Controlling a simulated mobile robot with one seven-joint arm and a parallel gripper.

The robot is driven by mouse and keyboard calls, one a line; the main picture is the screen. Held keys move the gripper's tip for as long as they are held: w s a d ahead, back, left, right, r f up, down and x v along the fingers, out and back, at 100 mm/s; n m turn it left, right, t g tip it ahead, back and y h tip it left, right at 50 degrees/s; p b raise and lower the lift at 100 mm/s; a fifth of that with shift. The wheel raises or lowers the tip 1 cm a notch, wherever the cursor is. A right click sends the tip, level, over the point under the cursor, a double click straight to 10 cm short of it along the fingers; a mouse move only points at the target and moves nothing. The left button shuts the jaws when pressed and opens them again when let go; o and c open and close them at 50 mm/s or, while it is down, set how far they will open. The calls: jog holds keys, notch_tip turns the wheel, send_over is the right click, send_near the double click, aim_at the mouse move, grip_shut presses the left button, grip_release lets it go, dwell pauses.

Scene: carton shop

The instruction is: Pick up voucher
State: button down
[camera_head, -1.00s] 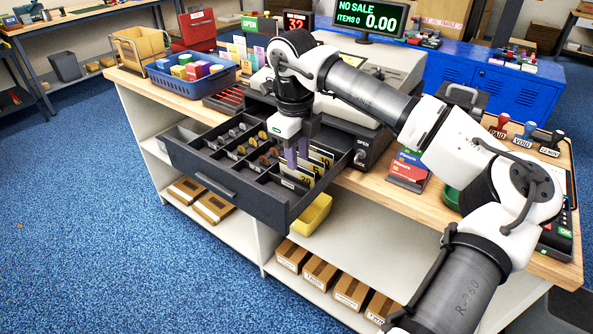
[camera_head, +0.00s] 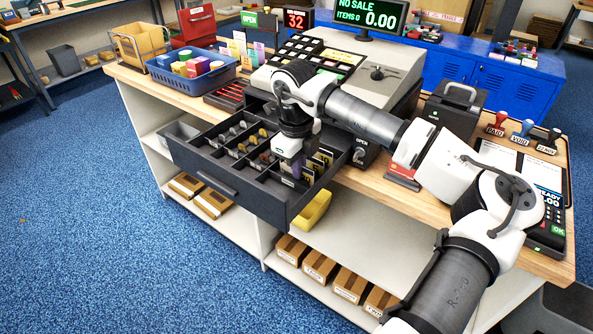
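The open cash drawer (camera_head: 222,183) juts out from under the register and has several compartments. Upright voucher-like cards (camera_head: 322,160) with yellow and dark parts stand in its right-hand compartments. I cannot tell which one is the voucher. My gripper (camera_head: 291,172) points down into the drawer, just left of these cards. Its fingers reach low among the dividers and are partly hidden, so I cannot tell whether they are open or hold anything.
The register (camera_head: 345,65) stands behind the drawer. A blue basket (camera_head: 192,75) of coloured boxes is on the counter at left. A card terminal (camera_head: 548,220), stamps (camera_head: 497,123) and a dark box with a handle (camera_head: 455,108) are at right. Cartons (camera_head: 320,267) lie on the shelf below.

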dwell(0.3)
notch_tip(320, 180, up, 28)
dwell(0.4)
dwell(0.6)
